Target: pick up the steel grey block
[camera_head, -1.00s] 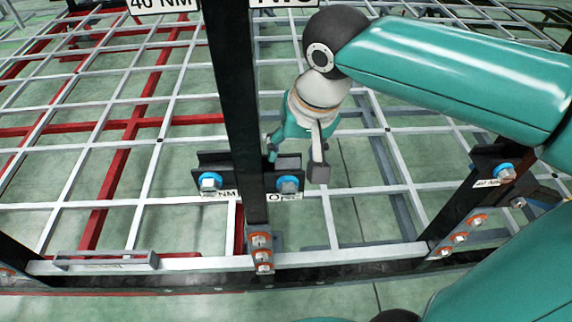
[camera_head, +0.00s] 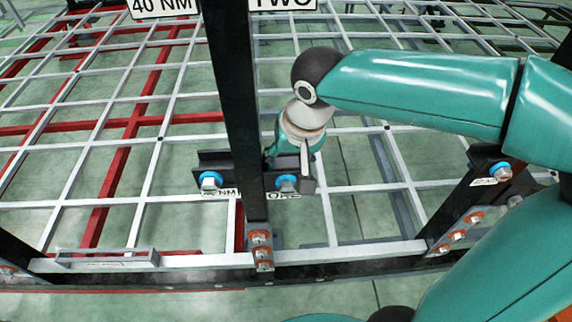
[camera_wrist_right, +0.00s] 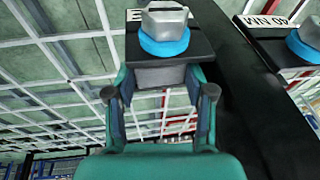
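A steel grey block (camera_wrist_right: 160,76) shows in the right wrist view, below a black plate with a blue-ringed bolt. In the head view the block (camera_head: 288,162) is partly hidden behind the bolt, just right of the black post. My right gripper (camera_head: 287,157) is at the block, and its fingers are partly hidden. In the right wrist view the gripper (camera_wrist_right: 160,80) is open, with one finger on each side of the block. Narrow gaps show between the fingers and the block. My left gripper is not in view.
The black upright post (camera_head: 236,110) stands close to the left of my right gripper. A second blue-ringed bolt (camera_head: 210,180) is on its other side. A grey grid frame (camera_head: 160,140) with red beams lies behind. Another black bracket (camera_head: 480,175) stands to the right.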

